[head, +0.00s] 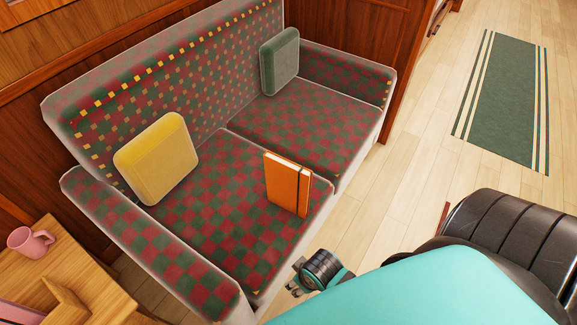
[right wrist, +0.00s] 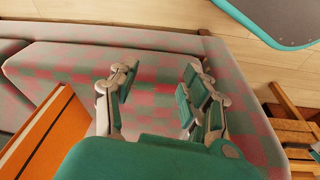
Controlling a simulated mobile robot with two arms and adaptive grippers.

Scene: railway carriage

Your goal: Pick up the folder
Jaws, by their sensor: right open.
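The orange folder (head: 288,184), with a dark elastic band, stands upright near the front edge of the checked sofa seat. It also shows at the lower left of the right wrist view (right wrist: 45,135), partly cut off by the frame and by my gripper. My right gripper (head: 299,281) is in front of the sofa's front edge, below the folder in the head view. In the right wrist view my right gripper (right wrist: 158,82) has its fingers apart, with only sofa fabric showing between them. The folder is outside the fingers. My left gripper is not in view.
A yellow cushion (head: 156,160) and a green cushion (head: 279,62) lean on the sofa back. A wooden table (head: 88,276) with a pink mug (head: 30,241) stands at lower left. The floor by the green rug (head: 505,100) is clear.

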